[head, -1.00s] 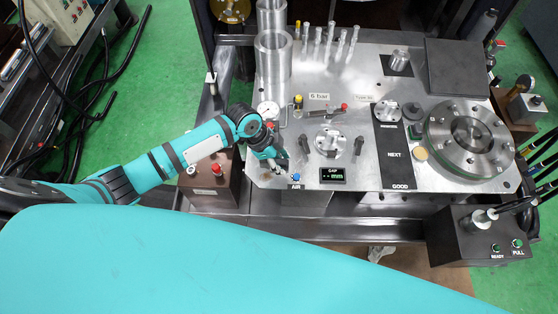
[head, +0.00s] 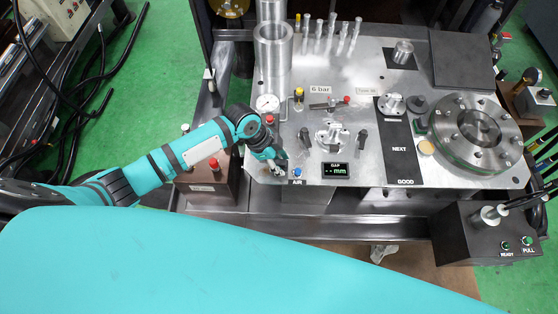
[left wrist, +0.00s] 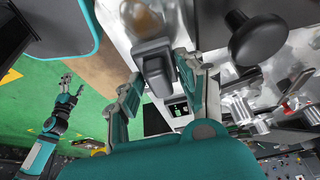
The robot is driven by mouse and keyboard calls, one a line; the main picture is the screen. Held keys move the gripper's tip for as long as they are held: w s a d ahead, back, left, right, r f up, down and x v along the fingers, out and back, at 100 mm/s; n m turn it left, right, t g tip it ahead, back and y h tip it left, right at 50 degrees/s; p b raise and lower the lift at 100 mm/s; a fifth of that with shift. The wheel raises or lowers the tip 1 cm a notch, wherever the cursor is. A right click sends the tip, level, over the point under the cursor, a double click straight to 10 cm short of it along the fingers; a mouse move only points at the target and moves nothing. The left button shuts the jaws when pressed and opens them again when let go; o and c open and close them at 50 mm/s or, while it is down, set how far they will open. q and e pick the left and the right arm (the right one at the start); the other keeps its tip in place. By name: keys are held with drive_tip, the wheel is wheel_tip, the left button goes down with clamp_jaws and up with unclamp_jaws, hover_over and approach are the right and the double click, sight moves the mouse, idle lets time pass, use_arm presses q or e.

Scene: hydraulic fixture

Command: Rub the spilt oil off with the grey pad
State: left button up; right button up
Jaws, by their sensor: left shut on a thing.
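My left gripper (head: 276,164) is low over the front left corner of the metal plate. In the left wrist view, its two fingers (left wrist: 158,72) are shut on a dark grey block, the grey pad (left wrist: 153,55). A glossy amber patch, which looks like the spilt oil (left wrist: 142,18), lies on the pale metal just beyond the pad. I cannot tell whether the pad touches the plate. In the head view the pad and oil are not clear behind my gripper. My right gripper (left wrist: 68,88) shows open and empty at the left of the left wrist view, over the green floor.
The metal plate (head: 240,166) carries a gauge (head: 267,103), a blue AIR button (head: 297,172), a GAP display (head: 335,170), a clamp fixture (head: 332,137) and black knobs beside my left gripper. A large flanged ring (head: 475,133) stands right. Tall cylinders (head: 273,55) stand behind.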

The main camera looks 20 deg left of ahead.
use_arm(q)
drive_tip(key=shift+f, duration=0.25)
drive_tip(key=shift+f+b, duration=0.65)
drive_tip(key=shift+f, duration=0.15)
drive_tip(key=shift+a+r, duration=0.1)
